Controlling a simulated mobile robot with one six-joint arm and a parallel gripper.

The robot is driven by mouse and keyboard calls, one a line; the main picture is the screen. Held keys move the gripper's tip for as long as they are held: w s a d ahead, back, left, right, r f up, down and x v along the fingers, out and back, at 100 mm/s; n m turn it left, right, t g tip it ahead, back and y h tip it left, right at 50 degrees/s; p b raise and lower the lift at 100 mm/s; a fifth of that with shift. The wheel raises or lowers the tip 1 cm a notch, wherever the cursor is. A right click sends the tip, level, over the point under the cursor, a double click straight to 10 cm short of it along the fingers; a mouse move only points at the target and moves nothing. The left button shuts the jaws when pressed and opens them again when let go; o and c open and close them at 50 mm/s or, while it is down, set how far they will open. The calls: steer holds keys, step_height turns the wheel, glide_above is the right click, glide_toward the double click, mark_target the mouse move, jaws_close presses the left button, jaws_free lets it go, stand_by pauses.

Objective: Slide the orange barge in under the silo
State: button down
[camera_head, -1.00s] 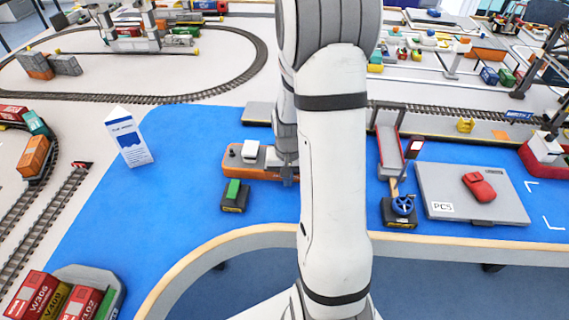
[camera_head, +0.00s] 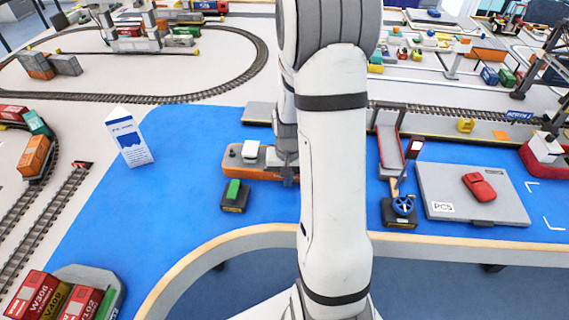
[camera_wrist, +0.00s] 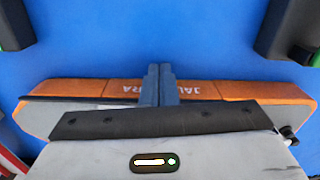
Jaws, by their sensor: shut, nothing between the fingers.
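The orange barge (camera_head: 236,168) lies on the blue surface left of my arm, with a small white cabin on its left part. Its right end is hidden behind my arm. In the wrist view its orange side (camera_wrist: 95,89) with upside-down lettering runs across the picture. My gripper (camera_head: 289,181) is at the barge's right part, pointing down. In the wrist view my gripper (camera_wrist: 160,70) is shut, its fingers together across the middle of the lettered side; I cannot tell whether they touch it. I cannot make out the silo with certainty; my arm hides part of the scene.
A black block with a green top (camera_head: 234,196) stands in front of the barge.

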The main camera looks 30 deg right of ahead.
stand_by(0.6)
steer(key=shift+w+d+p, duration=0.15)
steer(key=shift+w+d, duration=0.8)
steer(key=shift+w, duration=0.95)
steer(key=shift+w+d+p, duration=0.1)
steer(key=shift+w+d, duration=0.9)
steer(key=shift+w, duration=0.95)
steer(key=shift+w+d+p, duration=0.15)
steer(key=shift+w+d, duration=0.8)
steer(key=shift+w, duration=0.95)
steer(key=shift+s+a, duration=0.1)
steer(key=shift+s, duration=0.1)
steer(key=shift+s+a+r, duration=0.2)
steer(key=shift+s+r, duration=0.1)
steer(key=shift+s, duration=0.05)
step_height(320, 180, up, 10)
steer(key=p, duration=0.6)
steer(key=shift+f, duration=0.1)
